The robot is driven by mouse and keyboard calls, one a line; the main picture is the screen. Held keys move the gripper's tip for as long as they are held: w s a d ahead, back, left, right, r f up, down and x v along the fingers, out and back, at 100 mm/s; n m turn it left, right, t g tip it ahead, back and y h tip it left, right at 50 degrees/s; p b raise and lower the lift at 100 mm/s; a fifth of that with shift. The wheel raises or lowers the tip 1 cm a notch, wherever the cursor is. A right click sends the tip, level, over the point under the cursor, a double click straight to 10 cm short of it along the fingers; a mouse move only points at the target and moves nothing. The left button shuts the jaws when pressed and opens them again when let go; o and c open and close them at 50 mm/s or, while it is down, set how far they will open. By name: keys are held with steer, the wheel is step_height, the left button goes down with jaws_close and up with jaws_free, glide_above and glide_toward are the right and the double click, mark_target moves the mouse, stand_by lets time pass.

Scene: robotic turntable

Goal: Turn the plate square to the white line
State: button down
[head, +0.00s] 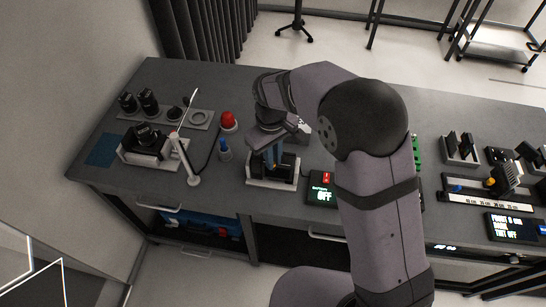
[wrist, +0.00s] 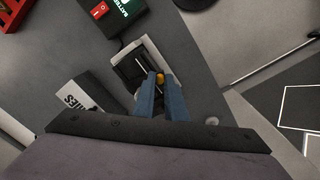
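My gripper (wrist: 160,76) points down at a black device on a white base (head: 272,184); this base also shows in the wrist view (wrist: 169,62). The two blue fingers have a narrow gap between them. A small orange knob (wrist: 160,79) shows at the gap by the fingertips; I cannot tell if they touch it. In the head view my wrist and fingers hide most of the device's top. I cannot make out a plate or a white line on it for certain.
A black display box with a red switch (head: 322,189) stands close right of the device. A blue-capped bottle (head: 224,150), a red dome button (head: 228,121) and a white post (head: 186,160) stand left. The bench front edge is close.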

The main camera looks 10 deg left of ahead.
steer(key=shift+w+d+n, duration=0.1)
steer(key=shift+d+n, duration=0.2)
steer(key=shift+n, duration=0.5)
steer(key=shift+w+d+n, duration=0.1)
steer(key=shift+d+n, duration=0.2)
steer(key=shift+n, duration=0.5)
steer(key=c, duration=1.8)
jaws_free()
step_height(320, 180, up, 7)
steer(key=b, duration=0.2)
steer(key=shift+r, duration=0.2)
steer(key=shift+s, duration=0.1)
